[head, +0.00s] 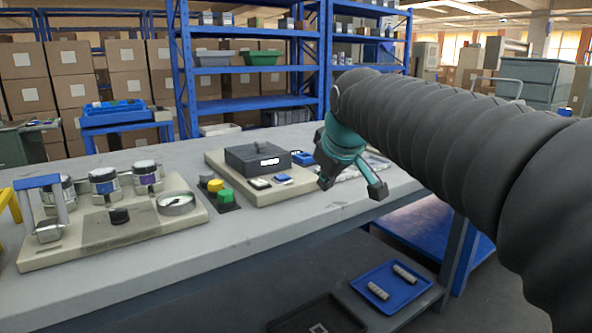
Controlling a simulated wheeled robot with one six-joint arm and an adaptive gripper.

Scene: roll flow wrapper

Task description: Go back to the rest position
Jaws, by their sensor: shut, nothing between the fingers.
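My gripper (352,174), teal with dark tips, is at the end of my arm in its black ribbed sleeve. It is shut and empty, above the right part of the grey workbench (262,226). It hangs just right of the board (292,190) that carries a dark box (258,157) with a knob on top. The gripper hides part of the bench top behind it. Whether it touches anything there cannot be told.
At left, a beige board (90,240) holds several jars, a dial gauge (176,204) and a blue-handled stand (40,210). Yellow and green pieces (220,190) sit between the boards. Below the bench's right side is a blue tray (390,287) with two rolls. Shelving stands behind.

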